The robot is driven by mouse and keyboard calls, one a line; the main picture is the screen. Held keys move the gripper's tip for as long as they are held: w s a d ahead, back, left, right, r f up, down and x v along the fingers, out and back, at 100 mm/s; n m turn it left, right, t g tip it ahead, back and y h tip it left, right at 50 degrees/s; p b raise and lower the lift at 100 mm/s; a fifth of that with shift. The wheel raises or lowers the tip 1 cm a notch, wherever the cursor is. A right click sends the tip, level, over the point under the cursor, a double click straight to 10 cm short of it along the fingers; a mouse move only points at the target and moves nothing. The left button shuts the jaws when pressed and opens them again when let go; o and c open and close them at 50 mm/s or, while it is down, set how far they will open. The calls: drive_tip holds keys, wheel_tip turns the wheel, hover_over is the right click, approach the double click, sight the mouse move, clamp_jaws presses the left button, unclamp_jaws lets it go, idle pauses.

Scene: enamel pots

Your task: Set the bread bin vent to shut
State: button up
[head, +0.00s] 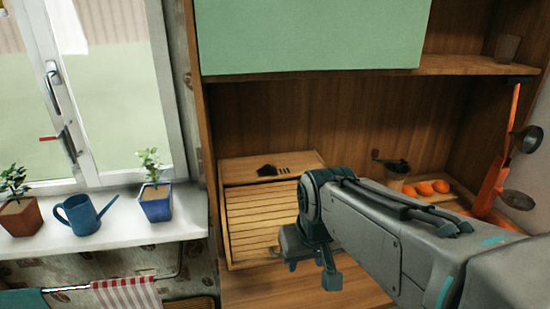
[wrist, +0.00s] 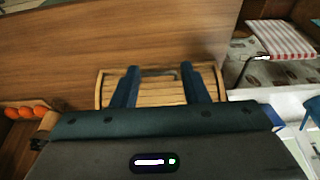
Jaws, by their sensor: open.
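The bread bin (head: 258,215) is a wooden box with a slatted front, standing at the left of the cabinet niche. On its top panel is a dark vent piece (head: 266,171), with several dark slots just to its right. I cannot tell the vent's setting for sure. My gripper (head: 311,266) is in front of the bin's lower right part, pointing down, and hides some of the slats. In the wrist view my gripper (wrist: 160,76) is open and empty, its two fingers apart over the bread bin (wrist: 174,96). The vent cannot be made out there.
A green cabinet door (head: 310,35) hangs above the niche. Oranges (head: 425,188), a dark-topped grinder (head: 392,170) and hanging utensils (head: 495,175) are at the right. A windowsill (head: 115,228) with potted plants and a blue watering can (head: 82,213) is at the left.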

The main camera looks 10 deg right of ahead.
drive_tip(key=w+r+t+b, duration=0.1)
drive_tip(key=w+r+b, duration=0.2)
drive_tip(key=w, duration=2)
drive_tip(key=p, duration=0.4)
hover_over(267, 166)
drive_tip(key=s, duration=0.2)
drive_tip(key=shift+s+d+r, duration=0.1)
drive_tip(key=shift+r, duration=0.15)
drive_tip(key=shift+x, duration=1.6)
clamp_jaws()
